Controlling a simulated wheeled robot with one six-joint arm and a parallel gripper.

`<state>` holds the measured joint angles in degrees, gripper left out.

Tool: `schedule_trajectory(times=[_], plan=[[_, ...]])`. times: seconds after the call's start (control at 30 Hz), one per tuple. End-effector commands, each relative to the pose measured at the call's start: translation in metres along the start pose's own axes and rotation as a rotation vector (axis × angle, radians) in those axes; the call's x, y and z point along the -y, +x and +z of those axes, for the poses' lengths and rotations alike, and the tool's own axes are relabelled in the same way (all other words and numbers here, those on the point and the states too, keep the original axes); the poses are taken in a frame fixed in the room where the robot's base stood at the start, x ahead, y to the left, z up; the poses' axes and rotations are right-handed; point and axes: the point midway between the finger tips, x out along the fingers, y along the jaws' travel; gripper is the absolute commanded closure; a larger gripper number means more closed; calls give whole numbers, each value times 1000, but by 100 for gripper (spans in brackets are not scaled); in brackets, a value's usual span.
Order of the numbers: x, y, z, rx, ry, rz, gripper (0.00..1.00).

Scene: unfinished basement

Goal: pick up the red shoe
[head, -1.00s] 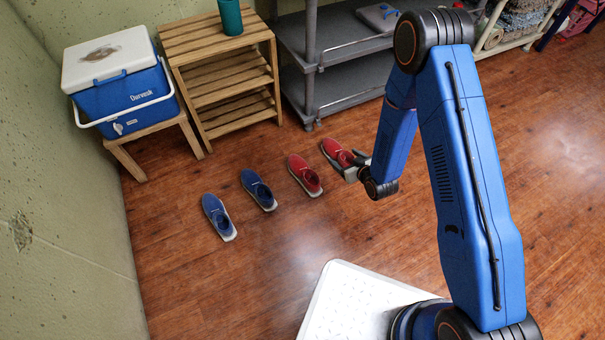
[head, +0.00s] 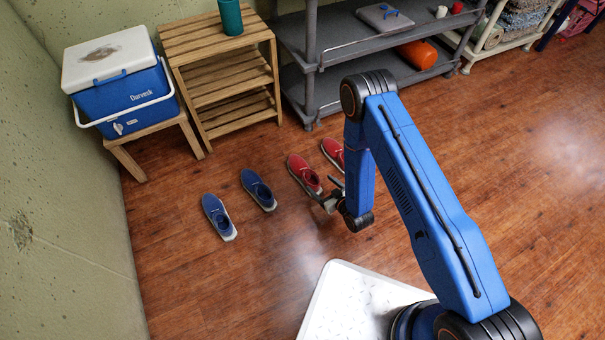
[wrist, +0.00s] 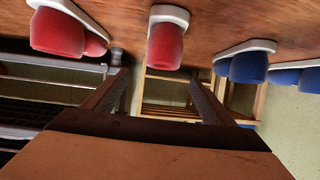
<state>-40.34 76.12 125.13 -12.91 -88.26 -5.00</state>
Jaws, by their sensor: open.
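Two red shoes stand on the wooden floor in the head view. The left red shoe (head: 304,173) is close to my gripper (head: 331,193), which is at its heel end, to the lower right. The right red shoe (head: 333,152) is partly hidden behind my arm. In the wrist view, one red shoe (wrist: 165,42) lies ahead between the two fingers of my gripper (wrist: 158,82), near the top. The other red shoe (wrist: 62,32) is to the left, outside the fingers. The fingers are apart with nothing between them. Whether they touch a shoe is not clear.
Two blue shoes, one nearer (head: 258,189) and one farther left (head: 219,217), stand left of the red pair. A wooden rack (head: 225,85), blue cooler (head: 125,90) and grey shelf cart (head: 330,75) stand behind. Open floor lies to the right.

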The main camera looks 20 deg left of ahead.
Motion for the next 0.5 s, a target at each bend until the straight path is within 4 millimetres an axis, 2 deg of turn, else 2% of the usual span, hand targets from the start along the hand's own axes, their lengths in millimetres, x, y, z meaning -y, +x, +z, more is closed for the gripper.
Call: schedule_trajectory(times=[0.1,0.3,0.5], plan=[[0,22,0,-2,-2,0,22],[0,55,0,-1,0,0,22],[0,71,0,1,0,0,22]])
